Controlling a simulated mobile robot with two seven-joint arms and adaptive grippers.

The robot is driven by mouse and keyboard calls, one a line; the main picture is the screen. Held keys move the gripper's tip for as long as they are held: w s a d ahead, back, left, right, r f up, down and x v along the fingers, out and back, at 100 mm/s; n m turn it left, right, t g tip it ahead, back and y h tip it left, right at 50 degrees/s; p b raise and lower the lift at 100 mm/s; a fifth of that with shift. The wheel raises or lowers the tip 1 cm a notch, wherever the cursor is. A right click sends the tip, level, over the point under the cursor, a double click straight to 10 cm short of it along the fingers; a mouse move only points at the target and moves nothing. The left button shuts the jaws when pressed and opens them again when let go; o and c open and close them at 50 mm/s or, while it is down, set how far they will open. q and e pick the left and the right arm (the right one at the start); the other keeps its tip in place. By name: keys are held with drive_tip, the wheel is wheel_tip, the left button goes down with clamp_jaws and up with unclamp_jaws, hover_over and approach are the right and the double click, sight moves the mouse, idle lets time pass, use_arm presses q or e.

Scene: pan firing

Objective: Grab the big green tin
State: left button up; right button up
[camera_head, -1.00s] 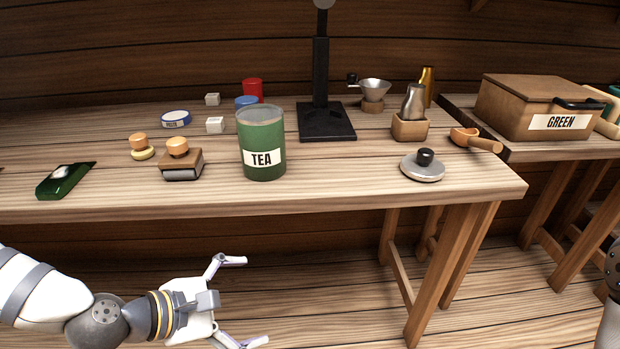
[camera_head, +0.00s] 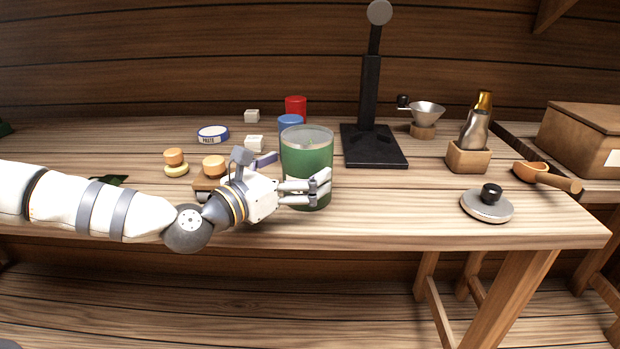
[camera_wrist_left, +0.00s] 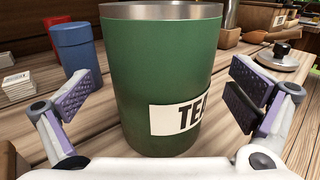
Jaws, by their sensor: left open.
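The big green tin (camera_head: 307,150) stands upright on the wooden table, open at the top with a metal rim. Its white TEA label shows in the left wrist view (camera_wrist_left: 180,117) and is hidden by my fingers in the head view. My left gripper (camera_head: 298,182) is open at the tin, with one finger on its near side and the other partly hidden on the far side. In the left wrist view the two finger pads (camera_wrist_left: 165,95) stand on either side of the tin, with visible gaps. My right gripper is not in view.
Blue (camera_head: 291,122) and red (camera_head: 296,106) canisters stand just behind the tin. A black stand (camera_head: 375,146) is to its right, a round lid (camera_head: 487,206) farther right. Wooden-topped stamps (camera_head: 214,166) sit left, near my arm. The table front between tin and lid is clear.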

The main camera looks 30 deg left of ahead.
use_arm(q)
drive_tip(key=w, duration=0.2)
drive_tip(key=shift+w+d, duration=0.25)
drive_tip(key=shift+w, duration=0.15)
drive_tip(key=c, duration=1.5)
drive_tip(key=shift+o, duration=0.2)
drive_tip(key=shift+r, duration=0.1)
